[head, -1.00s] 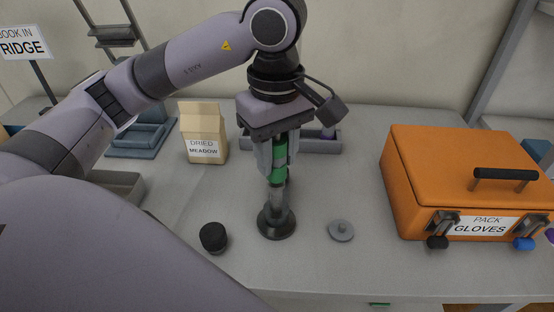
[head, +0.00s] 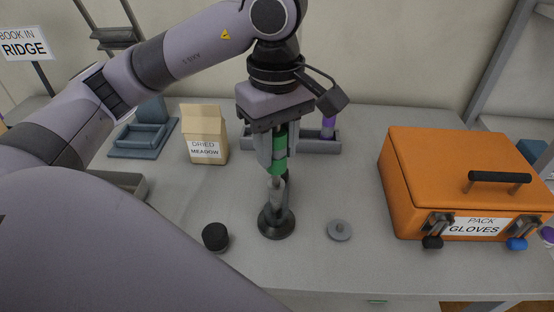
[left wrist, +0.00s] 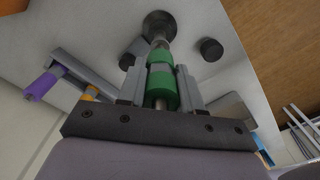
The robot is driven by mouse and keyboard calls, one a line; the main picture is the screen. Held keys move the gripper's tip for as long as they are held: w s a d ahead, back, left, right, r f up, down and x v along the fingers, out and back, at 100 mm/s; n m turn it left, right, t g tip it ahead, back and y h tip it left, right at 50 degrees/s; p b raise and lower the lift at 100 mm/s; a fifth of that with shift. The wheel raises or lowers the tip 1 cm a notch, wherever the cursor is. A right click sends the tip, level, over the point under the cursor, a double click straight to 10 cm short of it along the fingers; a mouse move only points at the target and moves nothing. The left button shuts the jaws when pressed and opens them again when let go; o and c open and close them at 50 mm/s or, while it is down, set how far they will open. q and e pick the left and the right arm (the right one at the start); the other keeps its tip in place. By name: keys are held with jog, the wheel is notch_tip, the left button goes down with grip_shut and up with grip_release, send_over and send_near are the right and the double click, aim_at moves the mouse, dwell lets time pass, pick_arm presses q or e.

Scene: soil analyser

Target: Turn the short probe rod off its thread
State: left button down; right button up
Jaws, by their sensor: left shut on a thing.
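The short probe rod has a green grip with a grey band (head: 279,160) and stands upright in line with a grey post in a round dark base (head: 277,224) on the bench. My left gripper (head: 272,160) points down from above, its fingers shut on the green part. In the left wrist view the green rod (left wrist: 162,85) sits between the fingers, with the dark base (left wrist: 159,24) beyond it. A thin grey section shows below the green. I cannot tell whether the thread is still engaged there. My right gripper is not in view.
A black cap (head: 215,237) and a grey disc with a knob (head: 339,231) lie either side of the base. An orange case (head: 450,165) stands right.

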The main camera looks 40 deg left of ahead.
pick_arm(q)
jog(key=shift+r+p, duration=1.45)
jog(key=shift+r, duration=0.5)
